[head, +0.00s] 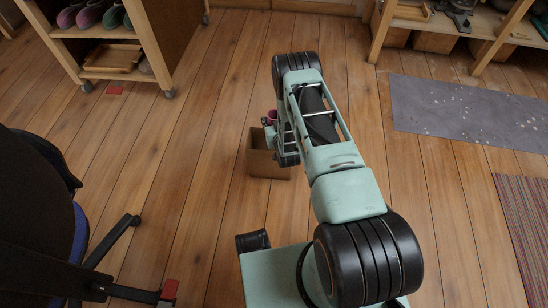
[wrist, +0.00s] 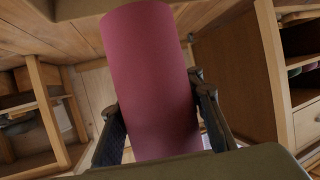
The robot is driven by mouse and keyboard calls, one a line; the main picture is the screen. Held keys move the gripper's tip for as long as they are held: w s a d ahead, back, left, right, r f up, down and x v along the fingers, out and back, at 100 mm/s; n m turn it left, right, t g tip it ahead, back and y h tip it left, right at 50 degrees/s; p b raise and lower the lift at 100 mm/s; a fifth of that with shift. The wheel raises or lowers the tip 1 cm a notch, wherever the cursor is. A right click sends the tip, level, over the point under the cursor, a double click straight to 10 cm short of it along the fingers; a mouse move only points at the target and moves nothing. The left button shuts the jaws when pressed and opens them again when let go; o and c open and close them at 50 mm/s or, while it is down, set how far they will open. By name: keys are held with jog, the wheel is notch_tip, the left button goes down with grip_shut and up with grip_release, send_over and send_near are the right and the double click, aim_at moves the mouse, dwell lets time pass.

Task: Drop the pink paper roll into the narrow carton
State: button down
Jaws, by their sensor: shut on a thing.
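The pink paper roll (wrist: 150,75) fills the middle of the wrist view, held lengthwise between the two dark fingers of my gripper (wrist: 160,128). A small bit of the roll (head: 271,117) shows in the head view beside my arm. The narrow carton (head: 268,166) is an open brown box on the wooden floor, partly hidden by my arm. In the head view my gripper and the roll are just above the carton's top edge. I cannot tell whether the roll is exactly over the opening.
An office chair (head: 130,230) stands at the left. A wheeled wooden shelf (head: 150,45) with shoes is at the upper left, and a wooden bench (head: 440,25) at the upper right. A grey mat (head: 465,105) and a striped rug (head: 527,215) lie at the right. The floor left of the carton is clear.

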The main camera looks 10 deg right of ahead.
notch_tip(320, 180, down, 4)
jog(key=b, duration=0.2)
jog(key=shift+f+b, duration=0.15)
jog(key=shift+b, duration=0.15)
jog(key=c, duration=1.2)
grip_release()
jog(key=shift+c, duration=0.2)
jog(key=shift+v, duration=3.75)
